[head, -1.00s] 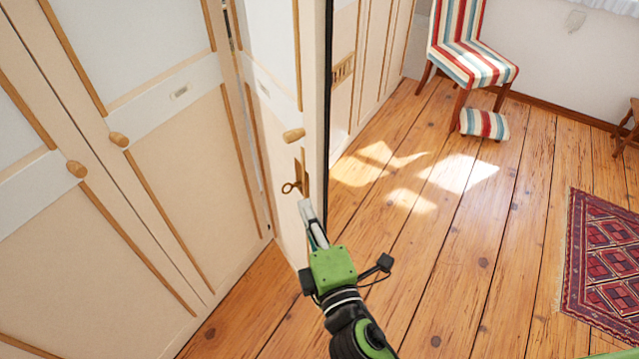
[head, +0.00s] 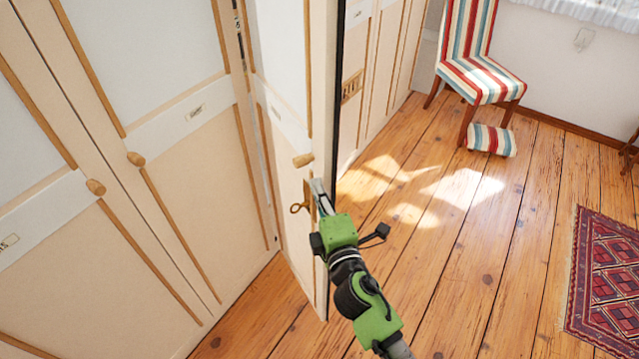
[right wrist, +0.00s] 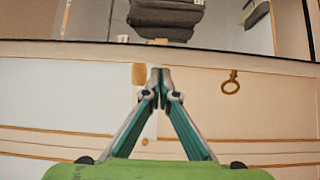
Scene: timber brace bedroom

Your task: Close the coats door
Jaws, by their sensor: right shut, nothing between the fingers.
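A cream door (head: 285,50) with wooden trim stands open from the wardrobe; I take it as the coats door, though I cannot read a label on it. It has a wooden knob (head: 302,160) and below it a key (head: 299,207) in a lock plate. My right gripper (head: 318,187) is shut and empty, its tips at the door's face near its free edge, between knob and key. In the right wrist view the fingertips (right wrist: 160,70) lie between the knob (right wrist: 139,75) and the key (right wrist: 231,82). I cannot tell whether they touch the door. My left gripper is out of view.
Closed wardrobe doors (head: 190,165) with knobs fill the left. A striped chair (head: 478,75), a small striped footstool (head: 491,140) and a red patterned rug (head: 603,280) are at the right. The wood floor (head: 450,260) between is clear. Dark folded items (right wrist: 165,15) show beyond the door edge.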

